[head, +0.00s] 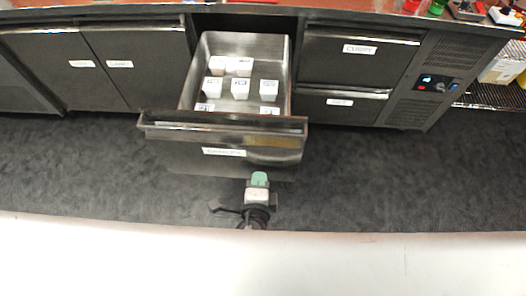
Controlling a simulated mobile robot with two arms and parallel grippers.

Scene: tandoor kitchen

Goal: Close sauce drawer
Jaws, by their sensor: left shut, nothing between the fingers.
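The sauce drawer (224,131) is pulled far out of the dark counter, at the middle left of the head view. Its front carries a white label whose text is too blurred to read surely. Several small white containers with dark marks stand inside its metal box. My left gripper (260,180) has a pale green tip and is shut and empty. It shows just in front of the lower right part of the drawer front; I cannot tell whether it touches. My right gripper is not in view.
Closed drawers, one labelled like "CURRY" (359,49), sit to the right, with a control panel (436,84) beyond. Closed cupboard doors (135,66) are to the left. A shelf rack with containers stands at far right. The dark floor (400,185) before the counter is clear.

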